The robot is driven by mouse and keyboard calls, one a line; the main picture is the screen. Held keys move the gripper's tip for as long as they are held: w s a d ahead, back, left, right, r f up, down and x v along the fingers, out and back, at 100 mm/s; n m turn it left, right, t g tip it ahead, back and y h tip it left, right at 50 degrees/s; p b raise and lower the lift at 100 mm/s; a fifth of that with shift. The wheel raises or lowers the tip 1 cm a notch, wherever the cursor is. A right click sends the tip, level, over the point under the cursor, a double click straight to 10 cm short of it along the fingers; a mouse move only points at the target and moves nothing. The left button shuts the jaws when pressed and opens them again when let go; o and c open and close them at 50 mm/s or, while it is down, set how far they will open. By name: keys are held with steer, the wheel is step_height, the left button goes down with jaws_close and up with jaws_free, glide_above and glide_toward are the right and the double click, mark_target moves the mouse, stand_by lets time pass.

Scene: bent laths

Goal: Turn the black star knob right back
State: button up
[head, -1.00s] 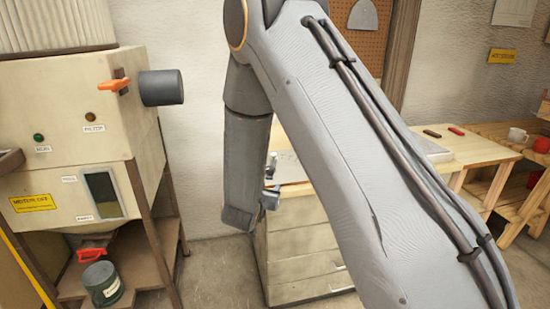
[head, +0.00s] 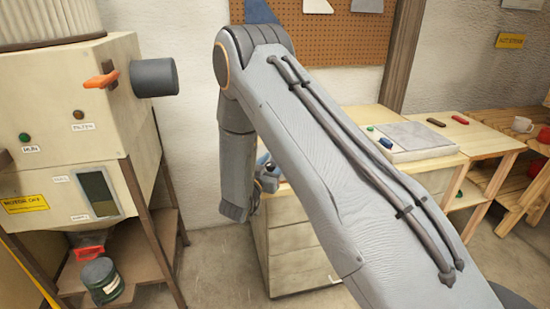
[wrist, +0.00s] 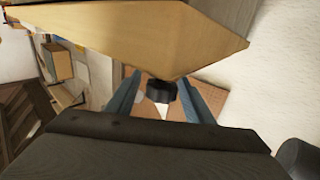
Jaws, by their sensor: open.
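The black star knob (wrist: 162,91) shows in the wrist view, small and dark, against the lower edge of a tan, wood-coloured panel (wrist: 110,25). My gripper (wrist: 159,79) is open, with one blue-grey finger on each side of the knob in the picture. A gap shows between the knob and each finger; I cannot tell how far ahead of the fingertips it is. The knob's upper part is unclear at the panel's edge. In the head view my gripper (head: 265,175) is partly hidden behind my arm, and I cannot make out the knob there.
A cream machine (head: 75,130) with an orange handle (head: 101,79) stands at left. A cream drawer cabinet (head: 297,245) is behind my arm. A wooden bench (head: 475,137) holds small items at right. Bare floor (head: 225,275) shows between machine and cabinet.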

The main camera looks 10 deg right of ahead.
steer(key=shift+x, duration=0.8)
steer(key=shift+a, duration=0.1)
steer(key=c, duration=1)
steer(key=shift+c, duration=0.2)
